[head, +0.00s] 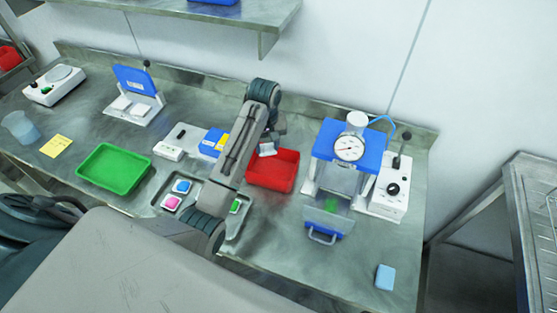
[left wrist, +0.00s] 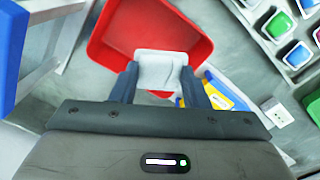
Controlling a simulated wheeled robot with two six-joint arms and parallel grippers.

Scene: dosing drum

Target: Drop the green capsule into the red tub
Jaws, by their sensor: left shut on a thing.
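The red tub (head: 274,172) stands on the bench right of the tray, open at the top and apparently empty. In the left wrist view the red tub (left wrist: 115,38) fills the upper middle. My left gripper (left wrist: 160,78) is shut on a pale grey-white thing (left wrist: 160,65), held over the tub's rim area in that view. In the head view my left gripper (head: 267,143) is at the tub's back left edge. A green-topped capsule (head: 235,206) sits in the metal tray, partly behind my arm. My right gripper is not in view.
The metal tray (head: 160,187) also holds blue and pink capsules. A green tray (head: 113,168) lies to its left. A blue press with a dial (head: 349,148) stands close right of the tub. A blue-and-yellow box (head: 212,143) is behind my arm. The front right bench is mostly clear.

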